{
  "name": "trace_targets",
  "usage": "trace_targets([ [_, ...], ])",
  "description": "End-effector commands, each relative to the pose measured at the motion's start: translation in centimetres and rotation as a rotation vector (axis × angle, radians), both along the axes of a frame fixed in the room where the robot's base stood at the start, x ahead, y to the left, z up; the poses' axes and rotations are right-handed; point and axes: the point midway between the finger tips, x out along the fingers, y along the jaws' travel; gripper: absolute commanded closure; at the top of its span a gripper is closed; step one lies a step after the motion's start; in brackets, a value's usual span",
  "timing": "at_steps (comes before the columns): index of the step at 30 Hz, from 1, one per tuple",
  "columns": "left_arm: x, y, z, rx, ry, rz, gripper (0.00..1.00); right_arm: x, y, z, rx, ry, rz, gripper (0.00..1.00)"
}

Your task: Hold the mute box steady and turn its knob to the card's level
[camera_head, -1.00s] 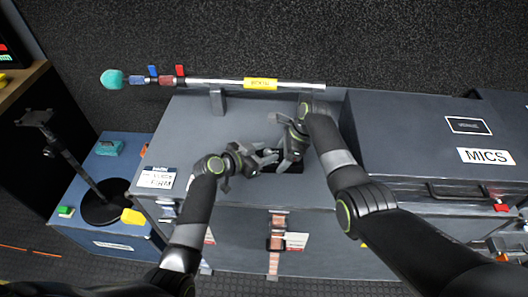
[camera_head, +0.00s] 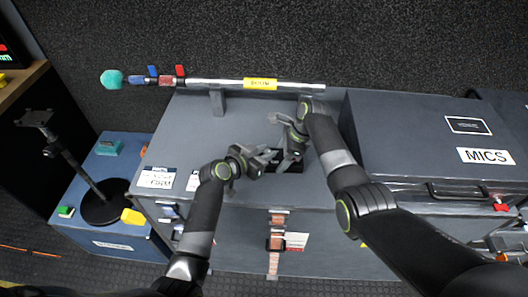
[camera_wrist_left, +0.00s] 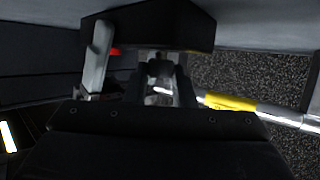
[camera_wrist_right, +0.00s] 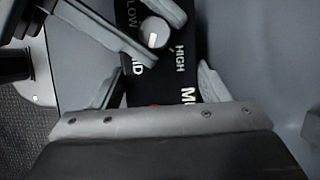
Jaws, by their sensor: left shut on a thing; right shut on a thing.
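The black mute box (camera_head: 289,167) lies on the grey case top, mostly covered by both grippers in the head view. In the right wrist view the box (camera_wrist_right: 165,85) shows the words LOW, MID and HIGH around a silver knob (camera_wrist_right: 153,32) with a white mark. I cannot tell which word the mark points to. My right gripper (camera_head: 290,152) is shut across the box. My left gripper (camera_head: 266,157) comes from the left, shut on the knob, which shows between its fingers in the left wrist view (camera_wrist_left: 161,80). White cards (camera_head: 156,178) lie at the case's left front; their small print is unreadable.
A boom pole (camera_head: 225,82) runs along the back on a stand. A raised grey case marked MICS (camera_head: 420,135) stands at the right. At the left, a blue case (camera_head: 100,232) carries a black stand (camera_head: 100,205). Bare grey top lies behind the box.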

Motion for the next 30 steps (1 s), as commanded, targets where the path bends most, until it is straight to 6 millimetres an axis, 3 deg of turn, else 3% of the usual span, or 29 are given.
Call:
trace_targets([
  [10, -0.01, 0.05, 0.02, 0.0, -0.001, 0.02, 1.0, -0.02, 0.06, 0.04, 0.001, 0.001, 0.0, 0.63],
  [11, -0.01, 0.05, 0.02, 0.0, -0.001, 0.02, 0.76, -0.02, 0.06, 0.04, 0.001, 0.001, 0.0, 0.63],
  [16, -0.01, 0.05, 0.02, 0.0, 0.0, 0.019, 0.55, -0.01, 0.06, 0.04, 0.001, 0.001, 0.0, 0.63],
  [30, -0.94, 0.77, 0.41, 0.0, -0.001, 0.02, 0.55, 0.0, 0.04, 0.03, 0.001, 0.0, 0.0, 0.63],
])
